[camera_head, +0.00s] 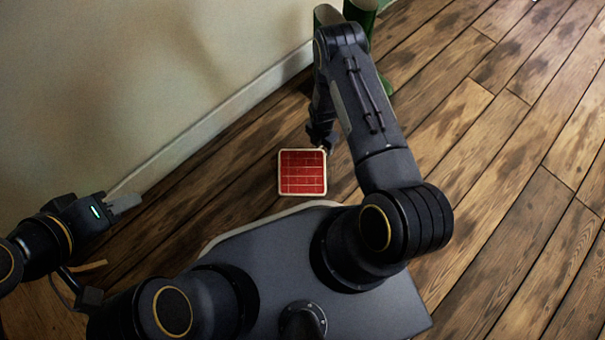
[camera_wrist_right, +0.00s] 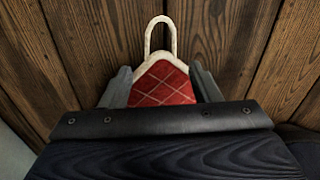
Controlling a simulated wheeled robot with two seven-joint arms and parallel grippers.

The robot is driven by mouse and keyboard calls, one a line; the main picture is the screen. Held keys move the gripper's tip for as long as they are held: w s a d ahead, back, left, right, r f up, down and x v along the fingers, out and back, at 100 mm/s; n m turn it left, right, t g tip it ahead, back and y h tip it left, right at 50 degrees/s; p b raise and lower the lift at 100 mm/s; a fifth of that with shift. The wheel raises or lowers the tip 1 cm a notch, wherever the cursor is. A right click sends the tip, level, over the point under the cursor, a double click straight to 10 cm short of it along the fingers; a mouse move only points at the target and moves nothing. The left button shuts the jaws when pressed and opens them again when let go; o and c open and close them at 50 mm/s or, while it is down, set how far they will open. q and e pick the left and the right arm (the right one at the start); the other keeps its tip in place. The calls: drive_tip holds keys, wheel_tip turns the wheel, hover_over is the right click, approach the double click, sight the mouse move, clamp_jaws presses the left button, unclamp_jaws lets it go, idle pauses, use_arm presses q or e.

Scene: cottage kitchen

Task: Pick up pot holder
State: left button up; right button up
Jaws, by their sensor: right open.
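The pot holder (camera_head: 302,173) is a red square with a pale grid and a cream border, lying on the wooden floor in front of my base. In the right wrist view the pot holder (camera_wrist_right: 164,84) shows one corner with a cream hanging loop. My right gripper (camera_head: 328,146) is at its far right edge in the head view. In the right wrist view its open fingers (camera_wrist_right: 164,88) stand on either side of the corner; contact cannot be told. My left gripper (camera_head: 128,202) is at the left, away from the pot holder; its finger gap does not show clearly.
A plain wall with a white baseboard (camera_head: 225,112) runs along the left. Green boots (camera_head: 362,12) stand at the top, behind my right arm. The wooden floor (camera_head: 480,150) to the right is clear.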

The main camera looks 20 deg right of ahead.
sight(322, 153)
wheel_tip(322, 153, down, 6)
drive_tip(key=b, duration=0.3)
drive_tip(key=shift+d, duration=0.15)
use_arm(q)
wheel_tip(322, 153, down, 4)
drive_tip(key=shift+r, duration=0.2)
use_arm(e)
drive_tip(key=shift+s, duration=0.1)
drive_tip(key=c, duration=1)
drive_tip(key=shift+r, duration=0.1)
